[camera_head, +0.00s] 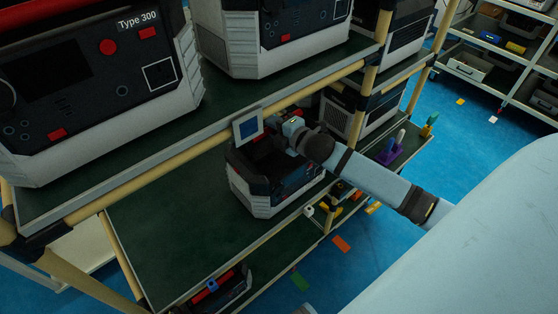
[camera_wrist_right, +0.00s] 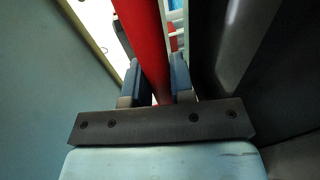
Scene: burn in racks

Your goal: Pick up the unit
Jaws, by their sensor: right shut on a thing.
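The unit (camera_head: 262,194) is a black and light-grey box standing on the middle green shelf of the rack, under the edge of the upper shelf. My right gripper (camera_head: 280,131) reaches in from the right to the top of the unit, and its fingers are mostly hidden there. In the right wrist view, the two blue fingers of my right gripper (camera_wrist_right: 155,82) are on either side of a red handle bar (camera_wrist_right: 148,40), shut on it. I cannot tell whether the unit's base touches the shelf. My left gripper is not in view.
Larger units, one marked Type 300 (camera_head: 90,75), stand on the upper shelf (camera_head: 120,172), whose edge is close to my gripper. Another unit (camera_head: 345,118) is behind on the right. A blue-and-white tag (camera_head: 248,126) hangs at the shelf edge. The middle shelf's left part (camera_head: 165,225) is clear.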

